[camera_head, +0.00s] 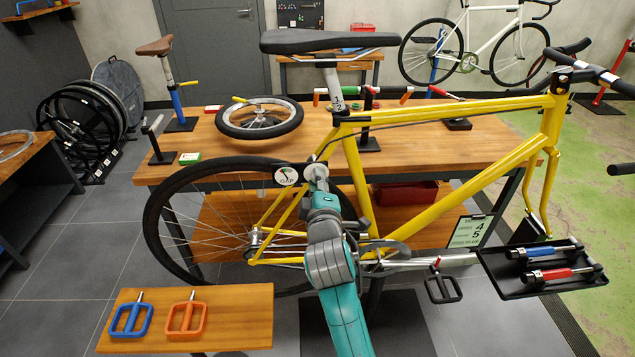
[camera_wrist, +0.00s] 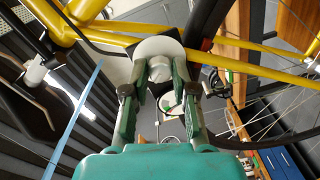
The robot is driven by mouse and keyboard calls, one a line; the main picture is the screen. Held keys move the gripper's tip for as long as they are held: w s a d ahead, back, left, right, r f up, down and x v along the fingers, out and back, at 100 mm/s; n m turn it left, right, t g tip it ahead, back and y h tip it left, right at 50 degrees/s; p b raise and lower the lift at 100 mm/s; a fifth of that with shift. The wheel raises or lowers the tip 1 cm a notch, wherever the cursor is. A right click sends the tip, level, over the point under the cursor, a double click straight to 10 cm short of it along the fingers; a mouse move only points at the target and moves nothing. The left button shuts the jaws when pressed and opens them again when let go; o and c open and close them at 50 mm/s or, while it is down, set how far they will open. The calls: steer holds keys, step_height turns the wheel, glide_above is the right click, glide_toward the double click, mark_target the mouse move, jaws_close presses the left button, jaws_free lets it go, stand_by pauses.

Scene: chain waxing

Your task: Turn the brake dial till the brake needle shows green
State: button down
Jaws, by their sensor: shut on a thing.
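The brake dial (camera_head: 317,170) is a pale round knob near the rear of the yellow bike frame (camera_head: 450,120). In the wrist view the dial (camera_wrist: 158,66) sits between the two fingers of my gripper (camera_wrist: 160,82), in front of a white rounded piece. My gripper (camera_head: 319,186) is shut on the dial. The brake gauge (camera_head: 287,175), a white round face with a dark needle and a green patch, is just left of the dial. The needle is too small to read surely against the green patch.
The bike's rear wheel (camera_head: 160,215) is close on the left. A small wooden table (camera_head: 240,305) with a blue pedal (camera_head: 131,318) and an orange pedal (camera_head: 187,318) is at lower left. A black tray (camera_head: 510,287) with tools is at right. The workbench (camera_head: 225,147) stands behind the bike.

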steer(key=n, duration=0.8)
steer(key=shift+h, duration=0.4)
steer(key=shift+f+n, duration=0.1)
steer(key=shift+n, duration=0.3)
steer(key=c, duration=0.9)
jaws_free()
steer(key=shift+a, duration=0.1)
steer(key=shift+s, duration=0.1)
steer(key=s, duration=1.1)
steer(key=shift+s+r, duration=0.3)
steer(key=shift+s, duration=0.1)
